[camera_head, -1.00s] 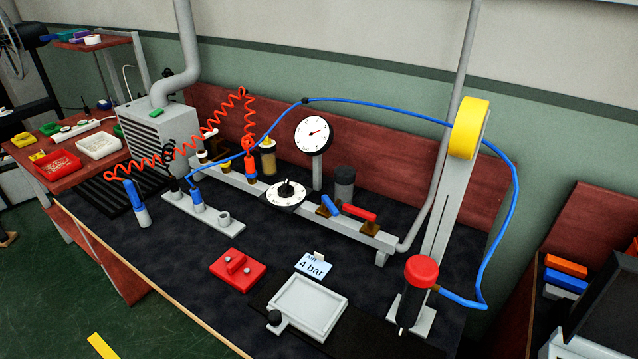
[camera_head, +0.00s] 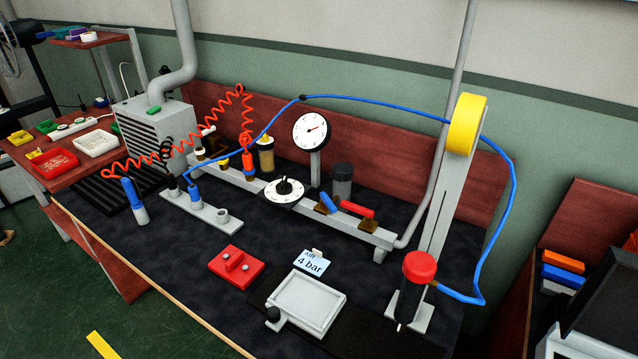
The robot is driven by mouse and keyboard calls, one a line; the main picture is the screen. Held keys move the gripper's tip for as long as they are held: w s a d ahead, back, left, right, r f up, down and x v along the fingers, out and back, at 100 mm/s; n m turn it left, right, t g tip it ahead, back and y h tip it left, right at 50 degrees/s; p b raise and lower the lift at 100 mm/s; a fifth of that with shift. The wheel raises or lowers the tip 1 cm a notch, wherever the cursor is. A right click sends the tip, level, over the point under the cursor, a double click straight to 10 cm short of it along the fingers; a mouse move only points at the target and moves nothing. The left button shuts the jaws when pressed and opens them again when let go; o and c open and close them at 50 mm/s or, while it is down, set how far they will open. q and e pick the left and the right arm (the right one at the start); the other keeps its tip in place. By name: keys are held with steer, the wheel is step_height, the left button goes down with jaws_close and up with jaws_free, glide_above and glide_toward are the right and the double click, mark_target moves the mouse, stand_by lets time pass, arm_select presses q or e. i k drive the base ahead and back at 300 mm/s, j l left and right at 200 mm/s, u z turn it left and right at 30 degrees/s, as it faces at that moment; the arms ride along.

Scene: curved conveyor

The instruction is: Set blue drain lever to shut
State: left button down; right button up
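The blue drain lever (camera_head: 329,203) sits on a brown block (camera_head: 322,209) on the grey rail, in the middle of the bench. It is tilted, with its upper end toward the upper left. A red lever (camera_head: 355,209) lies just to its right, near another brown block (camera_head: 368,226). A dark cylinder (camera_head: 342,182) stands behind the blue lever. Neither of my grippers shows in the head view.
A dial gauge (camera_head: 310,131) and a round white knob dial (camera_head: 284,190) stand near the levers. A blue hose (camera_head: 400,107) arches over the bench to a red-capped cylinder (camera_head: 420,268). A white tray (camera_head: 306,302) and red block (camera_head: 236,266) lie in front. Dark bench surface between is clear.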

mark_target(325, 201)
steer(key=i+j+z, duration=0.15)
steer(key=j, duration=0.3)
steer(key=j+z, duration=0.1)
steer(key=j, duration=0.35)
steer(key=i+j+z, duration=0.15)
steer(key=j, duration=0.35)
